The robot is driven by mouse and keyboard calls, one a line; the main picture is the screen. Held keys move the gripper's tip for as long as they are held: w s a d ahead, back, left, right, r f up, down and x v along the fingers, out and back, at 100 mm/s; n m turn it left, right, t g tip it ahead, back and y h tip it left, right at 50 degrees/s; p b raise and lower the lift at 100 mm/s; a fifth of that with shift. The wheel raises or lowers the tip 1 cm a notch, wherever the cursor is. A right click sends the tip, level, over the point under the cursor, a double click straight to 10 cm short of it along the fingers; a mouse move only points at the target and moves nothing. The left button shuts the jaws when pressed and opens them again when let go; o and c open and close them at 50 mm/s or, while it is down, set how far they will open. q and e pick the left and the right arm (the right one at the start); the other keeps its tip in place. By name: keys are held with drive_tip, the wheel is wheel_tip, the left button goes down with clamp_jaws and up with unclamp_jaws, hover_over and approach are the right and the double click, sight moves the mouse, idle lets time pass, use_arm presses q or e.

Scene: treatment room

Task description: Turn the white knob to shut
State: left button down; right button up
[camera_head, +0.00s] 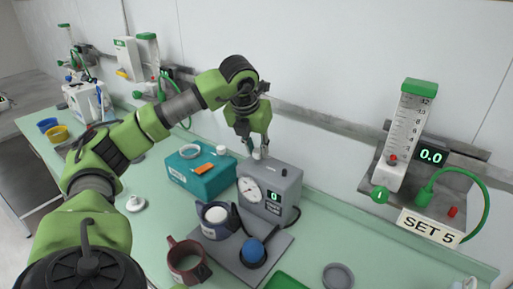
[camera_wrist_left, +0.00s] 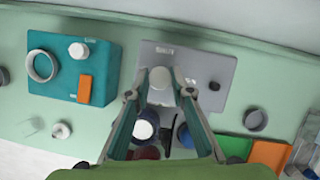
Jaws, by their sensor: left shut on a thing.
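The white knob (camera_wrist_left: 160,77) stands on top of a grey box unit (camera_head: 283,184). The unit has a round white dial on its front and a small display reading 0. My left gripper (camera_head: 258,148) reaches down from above and is shut on the white knob. In the left wrist view its two fingers (camera_wrist_left: 163,84) flank the knob, one on each side. The fingers partly hide the knob in the head view. The knob's turn position cannot be read. My right gripper is not in view.
A teal box (camera_head: 193,185) with an orange block stands left of the unit. A blue pot (camera_head: 213,226), a dark red mug (camera_head: 187,262) and a blue round piece (camera_head: 253,250) are in front. A wall flowmeter (camera_head: 405,135) with display 0.0 and a "SET 5" sign is at right.

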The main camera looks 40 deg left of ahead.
use_arm(q)
drive_tip(key=shift+n+y, duration=0.3)
drive_tip(key=shift+n, duration=0.5)
drive_tip(key=c, duration=1.8)
unclamp_jaws()
drive_tip(key=v, duration=1.2)
drive_tip(key=shift+w+r, duration=0.1)
drive_tip(key=shift+w, duration=0.2)
drive_tip(key=shift+d, duration=0.1)
